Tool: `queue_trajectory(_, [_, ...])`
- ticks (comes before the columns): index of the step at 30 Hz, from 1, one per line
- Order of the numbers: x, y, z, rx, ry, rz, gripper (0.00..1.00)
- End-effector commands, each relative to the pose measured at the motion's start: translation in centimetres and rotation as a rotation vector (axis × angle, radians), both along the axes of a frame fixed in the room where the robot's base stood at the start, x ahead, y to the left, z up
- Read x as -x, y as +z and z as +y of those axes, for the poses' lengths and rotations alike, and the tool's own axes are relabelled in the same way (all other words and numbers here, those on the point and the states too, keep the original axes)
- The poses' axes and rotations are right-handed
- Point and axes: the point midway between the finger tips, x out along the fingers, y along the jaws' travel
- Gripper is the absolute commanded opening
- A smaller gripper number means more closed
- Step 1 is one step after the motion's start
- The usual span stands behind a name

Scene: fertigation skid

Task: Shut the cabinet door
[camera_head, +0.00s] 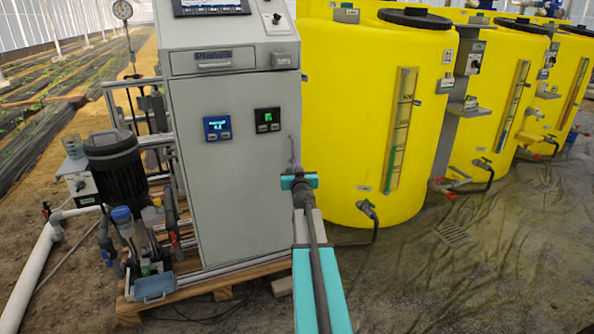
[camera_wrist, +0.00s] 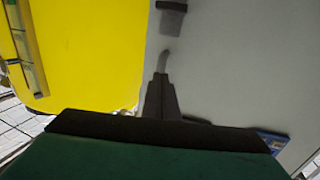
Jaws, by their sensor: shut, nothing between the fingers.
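The grey cabinet (camera_head: 235,160) stands left of the middle in the head view. Its front door (camera_head: 240,190) carries a blue-lit display and a green-lit one. The door looks flush or nearly flush with the cabinet; I cannot tell whether a small gap remains. My gripper (camera_head: 293,150) is shut and empty, with its fingers at the door's right edge. In the wrist view the narrow shut fingers (camera_wrist: 162,65) point along the grey door panel (camera_wrist: 235,60). A dark handle-like part (camera_wrist: 172,18) shows beyond their tips. Contact between fingers and door cannot be told.
Yellow tanks (camera_head: 375,110) stand close on the right of the cabinet, with a valve and hose (camera_head: 370,215) low down. A black pump (camera_head: 115,165) and pipes are at left. The cabinet stands on a wooden pallet (camera_head: 215,285). The wet floor (camera_head: 480,270) at right is mostly clear.

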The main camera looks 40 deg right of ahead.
Motion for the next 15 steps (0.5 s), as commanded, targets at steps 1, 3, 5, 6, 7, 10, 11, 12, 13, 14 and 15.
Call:
queue_trajectory(1, [-0.5,-0.1,-0.4,0.000,0.000,0.000,0.00])
queue_trajectory(3, [-0.8,-0.1,-0.6,0.002,0.000,0.001,0.00])
queue_trajectory(5, [-1.1,-0.1,-0.8,0.001,0.000,0.001,0.00])
queue_trajectory(6, [-1.2,0.0,-0.9,0.000,0.000,0.000,0.00])
queue_trajectory(7, [-1.3,0.0,-1.0,0.000,0.000,0.000,0.00])
queue_trajectory(10, [-1.4,0.0,-1.1,0.000,0.000,0.000,0.00])
queue_trajectory(11, [-1.4,0.0,-1.1,0.000,0.000,0.000,0.00])
queue_trajectory(12, [-1.5,0.0,-1.1,0.000,0.000,0.000,0.00])
queue_trajectory(13, [-1.5,0.0,-1.1,0.001,0.000,0.001,0.00])
queue_trajectory(14, [-1.5,0.0,-1.1,0.001,0.000,0.001,0.00])
queue_trajectory(15, [-1.5,0.0,-1.1,0.001,0.000,0.001,0.00])
